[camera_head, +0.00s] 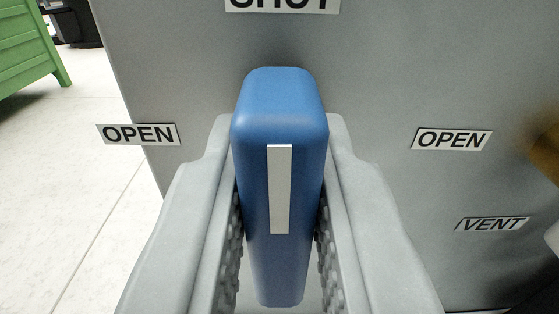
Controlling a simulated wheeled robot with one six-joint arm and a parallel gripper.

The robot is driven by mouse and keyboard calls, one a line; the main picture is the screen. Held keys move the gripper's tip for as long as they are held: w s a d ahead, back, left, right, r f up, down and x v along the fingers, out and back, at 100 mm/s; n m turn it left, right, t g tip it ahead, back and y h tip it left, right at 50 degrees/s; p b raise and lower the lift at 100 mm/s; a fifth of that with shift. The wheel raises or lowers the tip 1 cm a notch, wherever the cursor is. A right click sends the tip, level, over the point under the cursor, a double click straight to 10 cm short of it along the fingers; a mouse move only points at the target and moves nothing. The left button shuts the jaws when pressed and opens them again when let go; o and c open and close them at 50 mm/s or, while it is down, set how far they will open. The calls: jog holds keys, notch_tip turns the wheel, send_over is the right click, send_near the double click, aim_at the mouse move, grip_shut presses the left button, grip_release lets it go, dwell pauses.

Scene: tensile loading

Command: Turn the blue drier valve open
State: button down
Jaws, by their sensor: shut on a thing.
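The blue drier valve handle (280,110) is in the middle of the camera view. It stands out from a grey panel (370,60) and has a white stripe down its face. The handle is upright, with its top end toward the SHUT label (283,4), which is cut off by the top edge. OPEN labels are to its left (138,134) and right (452,139). My gripper (280,215) is shut on the handle, one ribbed finger on each side. The valve's stem is hidden behind the handle.
A VENT label (492,224) is at the lower right of the panel. A blurred brown-yellow thing (545,145) is at the right edge, close by. Left of the panel are pale floor tiles (80,210), a green piece of furniture (28,45) and a dark object (75,22).

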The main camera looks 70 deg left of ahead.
jog(key=n, duration=0.4)
jog(key=shift+s+a+f+n, duration=0.1)
jog(key=shift+s+n, duration=0.1)
jog(key=shift+n, duration=0.2)
jog(key=n, duration=0.4)
jog(key=shift+s+f+n, duration=0.15)
jog(key=shift+s+n, duration=0.05)
jog(key=shift+n, duration=0.1)
jog(key=n, duration=0.4)
jog(key=shift+s+a+f, duration=0.1)
jog(key=shift+f, duration=0.1)
jog(key=shift+f+n, duration=0.2)
jog(key=shift+n, duration=1.9)
jog(key=shift+s, duration=0.1)
jog(key=c, duration=1.4)
grip_release()
jog(key=shift+o, duration=0.2)
jog(key=v, duration=1.7)
jog(key=shift+d, duration=0.2)
